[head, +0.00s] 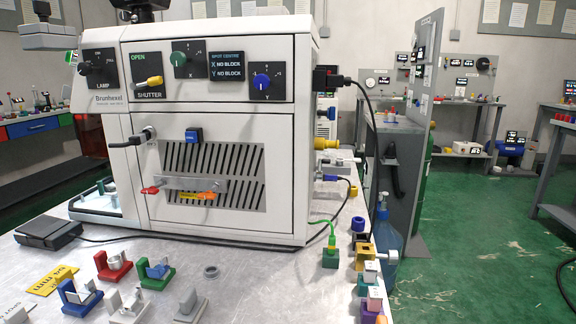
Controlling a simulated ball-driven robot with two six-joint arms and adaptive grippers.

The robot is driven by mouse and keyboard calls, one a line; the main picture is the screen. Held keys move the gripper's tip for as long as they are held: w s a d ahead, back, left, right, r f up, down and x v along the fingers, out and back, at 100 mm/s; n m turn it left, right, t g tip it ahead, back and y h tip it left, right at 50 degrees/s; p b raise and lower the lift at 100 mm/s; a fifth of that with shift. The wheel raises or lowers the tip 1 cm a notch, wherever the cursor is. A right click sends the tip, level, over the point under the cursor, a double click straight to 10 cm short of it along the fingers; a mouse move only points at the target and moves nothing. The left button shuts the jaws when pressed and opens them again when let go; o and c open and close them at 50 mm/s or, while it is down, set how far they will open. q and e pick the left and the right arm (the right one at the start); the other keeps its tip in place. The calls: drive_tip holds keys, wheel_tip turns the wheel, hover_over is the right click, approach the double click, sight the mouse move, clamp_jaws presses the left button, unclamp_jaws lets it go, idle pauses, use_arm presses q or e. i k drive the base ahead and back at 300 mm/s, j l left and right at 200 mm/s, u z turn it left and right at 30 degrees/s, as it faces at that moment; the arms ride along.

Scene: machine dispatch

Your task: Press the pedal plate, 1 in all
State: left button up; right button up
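The pedal (49,232) is a dark grey, low, wedge-like unit. It lies on the light metal bench top at the left in the head view, in front of the white machine's left corner. Its top plate looks flat and uncovered, with nothing resting on it. A black cable runs from it to the right along the foot of the machine. I cannot tell whether the plate is pressed down. Neither of my grippers shows in this view.
The white machine (215,225) with knobs and a vented door fills the middle of the bench (255,285). Coloured holders, including a red one (113,266) and a green one (155,273), stand at the front. A yellow tag (52,280) lies near the pedal.

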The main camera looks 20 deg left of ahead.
sight(42, 227)
drive_tip(key=u, duration=1.85)
